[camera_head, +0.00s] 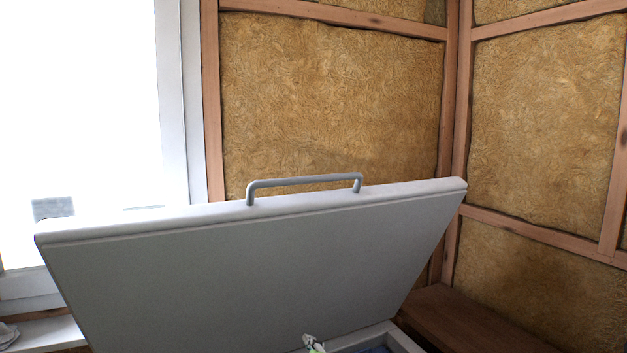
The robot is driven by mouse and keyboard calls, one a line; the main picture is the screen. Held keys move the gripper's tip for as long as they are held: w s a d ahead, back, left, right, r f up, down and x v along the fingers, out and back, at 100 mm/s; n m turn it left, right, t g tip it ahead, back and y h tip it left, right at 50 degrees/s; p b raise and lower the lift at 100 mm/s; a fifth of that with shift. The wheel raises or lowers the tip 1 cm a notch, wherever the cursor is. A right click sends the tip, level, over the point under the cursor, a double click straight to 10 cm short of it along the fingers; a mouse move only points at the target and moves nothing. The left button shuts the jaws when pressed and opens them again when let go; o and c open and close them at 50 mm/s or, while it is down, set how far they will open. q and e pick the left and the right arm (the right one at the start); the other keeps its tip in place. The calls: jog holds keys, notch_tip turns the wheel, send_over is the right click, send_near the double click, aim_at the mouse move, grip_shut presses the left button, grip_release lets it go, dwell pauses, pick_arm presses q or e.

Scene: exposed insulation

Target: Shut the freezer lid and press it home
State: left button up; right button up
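The freezer lid (250,270) is a large pale grey panel that fills the lower middle of the head view. It stands raised and tilted, with its underside facing me. A grey bar handle (305,182) is fixed at its upper edge. A corner of the freezer body's rim (402,340) shows at the bottom, right of the lid, with a bluish inside partly seen. Neither of my grippers is in view.
A brown wooden surface (465,320) lies to the right of the freezer. Timber-framed walls with yellow insulation (330,100) stand behind. A bright white-framed window (80,110) is at left, with a pale sill (45,333) below it.

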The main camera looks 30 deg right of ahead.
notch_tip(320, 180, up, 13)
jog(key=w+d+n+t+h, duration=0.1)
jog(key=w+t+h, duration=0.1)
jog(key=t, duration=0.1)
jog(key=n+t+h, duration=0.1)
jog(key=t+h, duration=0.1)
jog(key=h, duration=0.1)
send_near(314, 182)
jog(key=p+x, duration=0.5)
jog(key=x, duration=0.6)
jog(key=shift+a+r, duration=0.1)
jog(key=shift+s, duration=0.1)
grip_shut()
